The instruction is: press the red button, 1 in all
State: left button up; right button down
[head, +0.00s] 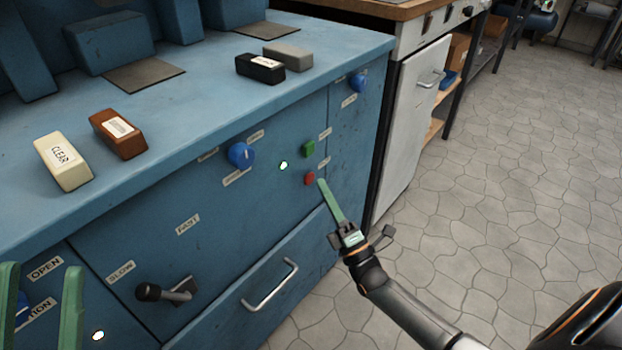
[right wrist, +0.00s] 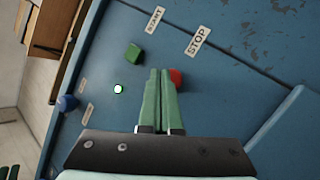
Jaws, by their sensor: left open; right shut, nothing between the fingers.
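The red button (head: 309,178) is on the blue cabinet's front panel, just below a green button (head: 308,148). In the right wrist view the red button (right wrist: 176,77) shows just right of my fingertips, partly hidden behind them. My right gripper (head: 320,182) is shut and empty, its green fingertips close beside the red button in the head view. I cannot tell whether they touch it. In the right wrist view a label near it reads STOP (right wrist: 198,40). My left gripper (head: 42,290) is open and empty at the lower left edge.
Blue knobs (head: 241,155), a lit lamp (head: 283,165), a lever (head: 165,292) and a drawer handle (head: 270,285) stand out from the panel. Several blocks, among them a cream one marked CLEAR (head: 62,162), lie on the cabinet top. The floor to the right is clear.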

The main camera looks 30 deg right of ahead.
jog(key=shift+w, duration=0.1)
dwell(0.4)
jog(key=shift+w+a, duration=0.15)
jog(key=shift+w, duration=0.15)
jog(key=shift+w+a, duration=0.15)
jog(key=shift+w, duration=0.25)
dwell(0.6)
dwell(0.4)
jog(key=shift+s+d, duration=0.3)
jog(key=shift+s, duration=0.5)
jog(key=shift+p, duration=0.3)
jog(key=shift+s+d+p, duration=0.3)
jog(key=shift+s+p, duration=0.05)
jog(key=shift+s, duration=0.45)
jog(key=shift+s+d+p, duration=0.35)
jog(key=shift+s+p, duration=0.05)
jog(key=shift+s, duration=0.35)
jog(key=shift+s+d+p, duration=0.3)
jog(key=shift+s+p, duration=0.05)
jog(key=shift+s, duration=0.45)
